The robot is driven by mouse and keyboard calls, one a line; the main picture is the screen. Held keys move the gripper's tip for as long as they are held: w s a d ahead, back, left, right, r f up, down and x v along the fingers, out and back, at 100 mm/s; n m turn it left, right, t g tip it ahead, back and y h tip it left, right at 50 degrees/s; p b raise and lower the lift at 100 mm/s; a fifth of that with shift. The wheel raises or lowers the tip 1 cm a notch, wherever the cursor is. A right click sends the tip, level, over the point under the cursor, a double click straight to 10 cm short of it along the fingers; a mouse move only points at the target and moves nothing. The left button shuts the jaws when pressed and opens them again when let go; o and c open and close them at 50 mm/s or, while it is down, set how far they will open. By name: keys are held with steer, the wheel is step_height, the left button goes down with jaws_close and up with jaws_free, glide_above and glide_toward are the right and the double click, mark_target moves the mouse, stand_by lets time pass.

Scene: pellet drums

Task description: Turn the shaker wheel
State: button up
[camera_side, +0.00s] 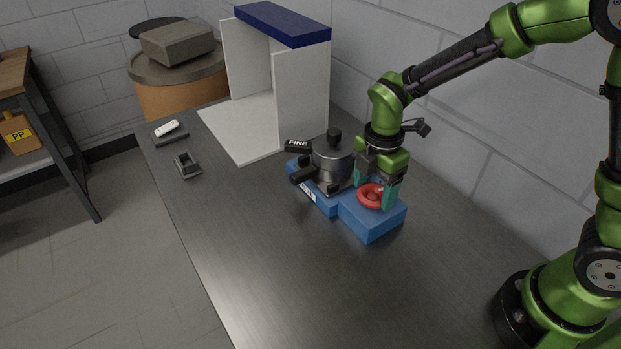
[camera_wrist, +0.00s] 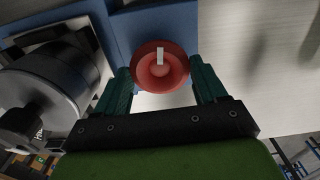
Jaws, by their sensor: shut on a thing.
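The red shaker wheel (camera_side: 371,196) sits on top of the blue shaker base (camera_side: 372,221). My gripper (camera_side: 376,193) points down at it, with its teal fingers on either side of the wheel. In the wrist view the red wheel (camera_wrist: 160,66) lies between the two teal fingertips (camera_wrist: 161,78), and a pale mark shows on its hub. My gripper is shut on the wheel. A dark grey lidded pot (camera_side: 332,160) stands on the back part of the blue base; it also shows at the left of the wrist view (camera_wrist: 45,85).
A black block marked FINE (camera_side: 297,145) is beside the pot. A white booth with a blue top (camera_side: 283,22) stands behind. A small grey holder (camera_side: 187,165) and a white device on a dark stand (camera_side: 167,128) are at the table's left edge. The front table (camera_side: 270,275) is clear.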

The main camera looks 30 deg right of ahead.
steer(key=m, duration=0.9)
steer(key=shift+r, duration=0.1)
steer(key=m, duration=0.3)
steer(key=shift+m, duration=0.3)
steer(key=m, duration=0.4)
steer(key=shift+d+m, duration=0.1)
steer(key=shift+m, duration=0.2)
steer(key=m, duration=0.4)
steer(key=shift+m, duration=0.3)
steer(key=m, duration=0.9)
steer(key=shift+m, duration=1.9)
